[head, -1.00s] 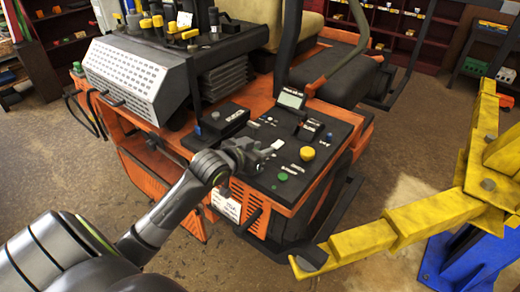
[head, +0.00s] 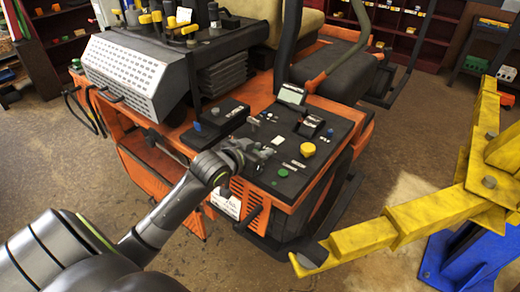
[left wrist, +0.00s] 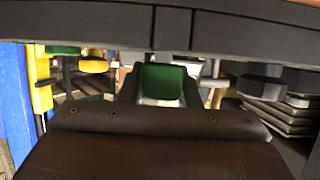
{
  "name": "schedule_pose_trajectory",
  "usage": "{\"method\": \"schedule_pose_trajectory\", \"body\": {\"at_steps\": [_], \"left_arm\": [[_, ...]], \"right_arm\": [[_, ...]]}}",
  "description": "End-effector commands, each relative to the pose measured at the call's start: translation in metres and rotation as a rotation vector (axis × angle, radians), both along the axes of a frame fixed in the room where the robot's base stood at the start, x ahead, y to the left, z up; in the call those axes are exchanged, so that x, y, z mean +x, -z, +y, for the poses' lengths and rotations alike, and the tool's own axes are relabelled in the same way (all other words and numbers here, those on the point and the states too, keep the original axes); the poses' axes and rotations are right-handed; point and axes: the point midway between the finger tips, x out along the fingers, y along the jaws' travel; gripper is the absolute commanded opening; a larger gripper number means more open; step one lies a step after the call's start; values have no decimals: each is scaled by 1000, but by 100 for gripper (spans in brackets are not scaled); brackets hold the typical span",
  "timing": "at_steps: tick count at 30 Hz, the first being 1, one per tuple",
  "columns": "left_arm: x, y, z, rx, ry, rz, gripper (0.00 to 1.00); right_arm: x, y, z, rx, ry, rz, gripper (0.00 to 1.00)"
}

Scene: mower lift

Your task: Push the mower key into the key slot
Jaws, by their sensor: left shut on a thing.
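The orange mower's black control panel (head: 325,135) lies in the middle of the head view. My left gripper (head: 262,153) is low over the panel's near left part. It is shut, and its fingers hide what they hold in the head view. In the left wrist view, a dark green block (left wrist: 163,82), seemingly the key's head, sits between the jaws. I cannot make out the key slot, or whether the key touches it. My right gripper is not in view.
A yellow knob (head: 308,149), a green button (head: 282,172) and a small display (head: 292,94) stand on the panel around the gripper. A yellow lift arm (head: 400,222) with a blue base (head: 465,255) stands at the right. Bare floor lies between.

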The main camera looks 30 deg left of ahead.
Motion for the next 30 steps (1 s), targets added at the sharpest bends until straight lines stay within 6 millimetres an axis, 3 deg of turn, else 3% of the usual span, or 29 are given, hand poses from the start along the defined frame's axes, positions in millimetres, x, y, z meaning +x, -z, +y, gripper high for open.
{"method": "schedule_pose_trajectory", "body": {"at_steps": [17,18,23,30], "left_arm": [[0,7,0,0,0,1,9],[0,7,0,0,0,0,33],[0,7,0,0,0,0,54],[0,7,0,0,0,1,56]], "right_arm": [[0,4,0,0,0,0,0],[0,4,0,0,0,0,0],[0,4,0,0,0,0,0],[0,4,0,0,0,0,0]]}}
